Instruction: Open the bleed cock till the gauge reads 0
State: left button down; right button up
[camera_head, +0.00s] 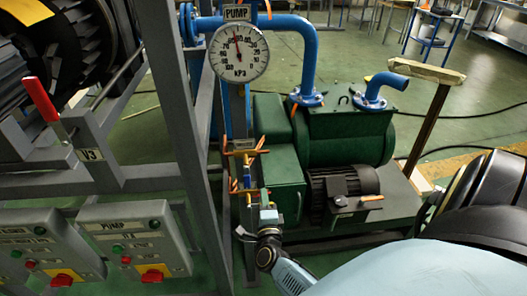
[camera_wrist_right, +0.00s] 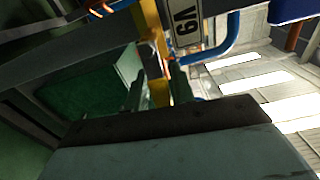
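The round white pump gauge (camera_head: 238,52) faces me in the head view. Its needle points almost straight up, well away from the ends of the scale; its exact reading is too small to tell. Below it, small valve fittings with orange and yellow handles (camera_head: 245,152) sit on the post. My right gripper (camera_head: 262,194) is beside the lower fittings. In the right wrist view its two fingers (camera_wrist_right: 158,88) are apart, with a yellow bar (camera_wrist_right: 151,28) showing between and beyond them. Contact is unclear. A V9 plate (camera_wrist_right: 188,30) is beside the bar. My left gripper is out of view.
A green pump (camera_head: 345,135) with blue pipes stands behind the post. Grey frame bars (camera_head: 172,90) and a red lever (camera_head: 40,98) marked V3 are at left. Two switch boxes (camera_head: 135,240) stand at lower left.

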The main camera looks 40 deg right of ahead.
jog(key=shift+o, duration=1.1)
jog(key=v, duration=1.3)
jog(key=shift+p, duration=0.35)
jog(key=shift+s+a, duration=0.1)
jog(key=shift+a, duration=0.1)
